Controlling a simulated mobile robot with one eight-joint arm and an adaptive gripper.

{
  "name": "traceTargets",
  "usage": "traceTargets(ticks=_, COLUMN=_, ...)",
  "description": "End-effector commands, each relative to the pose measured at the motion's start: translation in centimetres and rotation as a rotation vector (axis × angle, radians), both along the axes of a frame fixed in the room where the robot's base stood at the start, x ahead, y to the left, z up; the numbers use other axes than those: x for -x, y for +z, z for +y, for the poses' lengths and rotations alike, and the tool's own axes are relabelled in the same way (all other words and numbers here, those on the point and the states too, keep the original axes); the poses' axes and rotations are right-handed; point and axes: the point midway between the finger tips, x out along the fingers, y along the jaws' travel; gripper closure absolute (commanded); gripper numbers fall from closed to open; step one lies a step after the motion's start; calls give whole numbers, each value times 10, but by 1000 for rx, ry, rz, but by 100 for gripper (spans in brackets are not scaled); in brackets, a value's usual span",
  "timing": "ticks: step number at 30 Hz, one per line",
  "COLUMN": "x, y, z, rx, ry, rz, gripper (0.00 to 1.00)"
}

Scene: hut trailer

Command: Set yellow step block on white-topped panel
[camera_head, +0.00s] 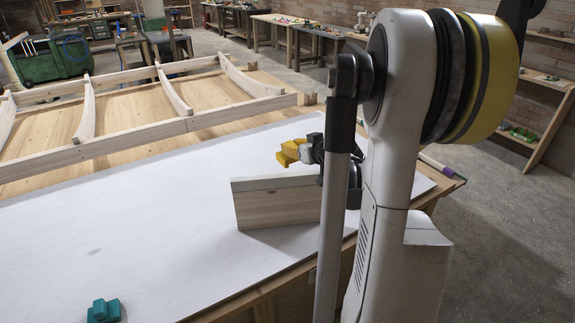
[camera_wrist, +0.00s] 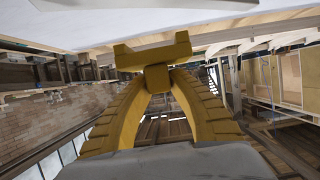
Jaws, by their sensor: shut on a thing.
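The yellow step block (camera_wrist: 155,54) is pinched between the yellow, ribbed fingertips of my gripper (camera_wrist: 158,75) in the wrist view. In the head view the block (camera_head: 286,156) and the gripper (camera_head: 302,149) show as a small yellow cluster, partly hidden by my arm. They are over the right part of the white-topped panel (camera_head: 120,220), just behind an upright wooden board. The panel's white surface also shows along the top of the wrist view (camera_wrist: 100,22). I cannot tell exactly how high the block is above the panel.
The wooden board (camera_head: 275,203) stands on the panel close in front of my gripper. A teal block (camera_head: 103,311) sits at the panel's near left. A timber frame (camera_head: 140,135) lies behind. The panel's left and middle are clear.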

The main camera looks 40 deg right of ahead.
Motion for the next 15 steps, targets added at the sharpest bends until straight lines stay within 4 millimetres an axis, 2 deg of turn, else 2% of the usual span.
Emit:
traceTargets(ticks=4, x=-13, y=-9, z=5, rx=0, ry=0, rz=0, gripper=100)
traceTargets(ticks=8, x=-15, y=-18, z=5, rx=0, ry=-1, rz=0, gripper=100)
traceTargets(ticks=12, x=-14, y=-42, z=5, rx=0, ry=-1, rz=0, gripper=100)
traceTargets(ticks=15, x=-14, y=-51, z=5, rx=0, ry=-1, rz=0, gripper=100)
